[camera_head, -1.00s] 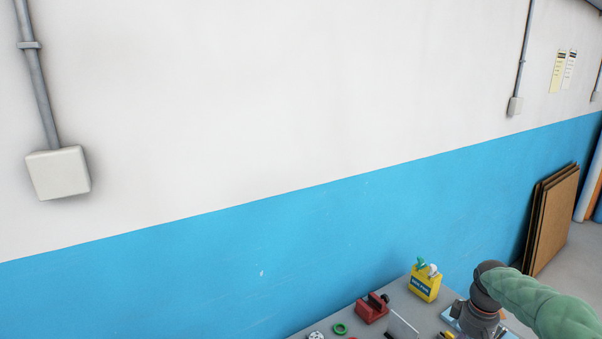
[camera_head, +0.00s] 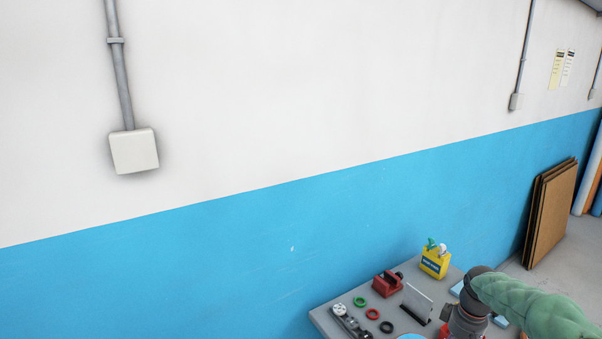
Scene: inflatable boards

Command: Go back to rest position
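One of my arms, with a green sleeve and a dark wrist, comes in from the right edge of the head view over the grey workbench (camera_head: 330,317). Its gripper is hidden or below the bottom edge, so its fingers do not show. My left arm and gripper are not in view. I cannot see anything held.
A blue and white wall (camera_head: 250,230) stands behind. Brown boards (camera_head: 551,215) lean at the right.

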